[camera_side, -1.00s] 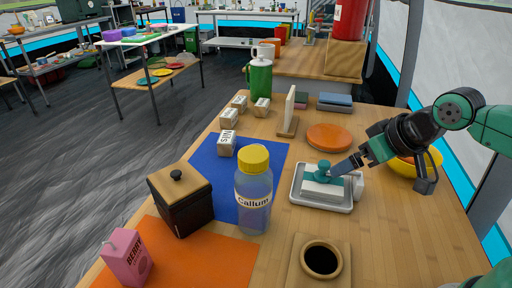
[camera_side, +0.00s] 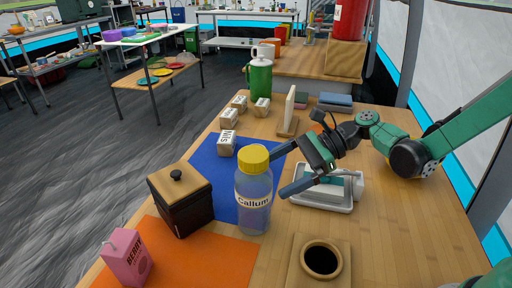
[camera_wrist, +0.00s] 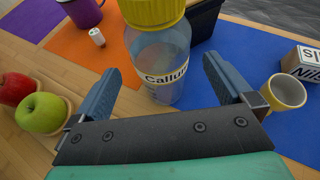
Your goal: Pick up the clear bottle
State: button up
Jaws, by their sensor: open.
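The clear bottle (camera_side: 254,194) has a yellow lid and a label reading "Callum". It stands upright at the right edge of the blue mat (camera_side: 224,172), near the table's middle. My gripper (camera_side: 277,172) is open just to the right of the bottle, with its fingers pointing toward it. In the wrist view the bottle (camera_wrist: 165,62) shows ahead, between the two open fingers of my gripper (camera_wrist: 160,90). The jaws are not closed on it. Its lid is cut off at the top of that view.
A black box with a wooden lid (camera_side: 181,203) stands left of the bottle. A grey tray (camera_side: 322,205) lies under my arm. A wooden block with a dark round hole (camera_side: 321,259) is in front. The wrist view shows a yellow cup (camera_wrist: 284,92) and a green apple (camera_wrist: 42,113).

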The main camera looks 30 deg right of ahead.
aim_at(238, 193)
jog(key=shift+m+y, duration=0.3)
jog(key=shift+m, duration=0.1)
jog(key=shift+x, duration=2.9)
jog(key=c, duration=1.1)
